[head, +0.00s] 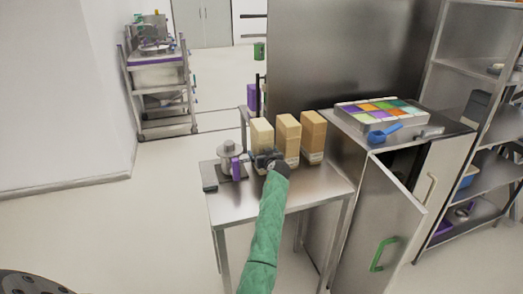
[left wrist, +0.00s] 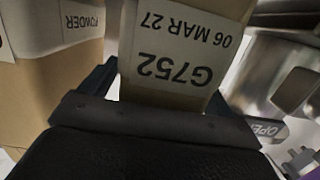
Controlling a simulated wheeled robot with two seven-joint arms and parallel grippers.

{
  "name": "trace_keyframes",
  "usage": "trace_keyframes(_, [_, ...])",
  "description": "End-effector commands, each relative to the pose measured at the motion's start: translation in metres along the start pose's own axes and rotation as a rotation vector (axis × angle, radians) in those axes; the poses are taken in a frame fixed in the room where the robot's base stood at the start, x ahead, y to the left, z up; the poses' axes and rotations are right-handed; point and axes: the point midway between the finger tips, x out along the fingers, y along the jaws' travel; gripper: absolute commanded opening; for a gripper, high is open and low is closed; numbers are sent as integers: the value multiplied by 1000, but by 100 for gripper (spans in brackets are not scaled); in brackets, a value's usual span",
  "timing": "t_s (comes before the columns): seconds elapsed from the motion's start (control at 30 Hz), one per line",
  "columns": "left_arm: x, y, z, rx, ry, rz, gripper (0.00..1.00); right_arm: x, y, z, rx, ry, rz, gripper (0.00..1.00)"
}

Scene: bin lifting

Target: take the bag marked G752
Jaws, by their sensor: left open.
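Three tan paper bags stand in a row on a steel table (head: 315,190) in the head view. The bag marked G752 (left wrist: 172,65) fills the upper middle of the left wrist view, its label upside down; it appears to be the leftmost bag (head: 261,133) in the head view. My left gripper (head: 266,160) is at the front of that bag, low down. In the left wrist view the open gripper (left wrist: 160,100) has dark fingers on either side of the bag. Whether they touch it is unclear. My right gripper is out of view.
The middle bag (head: 287,138) and right bag (head: 313,136) stand close by; a bag marked POWDER (left wrist: 60,80) is just left in the wrist view. A metal device (head: 230,160) stands left of the bags. A cabinet with an open door (head: 375,225) is at right.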

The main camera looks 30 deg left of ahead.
Motion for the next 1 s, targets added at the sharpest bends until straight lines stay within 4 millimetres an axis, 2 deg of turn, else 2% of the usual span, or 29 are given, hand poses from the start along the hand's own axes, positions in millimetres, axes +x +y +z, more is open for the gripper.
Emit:
trace_keyframes(0.27, [2, 0, 0, -1, 0, 0, 89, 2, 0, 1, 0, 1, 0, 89])
trace_keyframes(0.57, [1, 0, 0, -1, 0, 1, 32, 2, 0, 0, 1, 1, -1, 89])
trace_keyframes(0.87, [1, 1, -5, -3, 4, 1, 32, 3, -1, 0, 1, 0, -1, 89])
trace_keyframes(1.0, [0, 1, -14, -5, 6, 2, 32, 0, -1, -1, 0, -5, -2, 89])
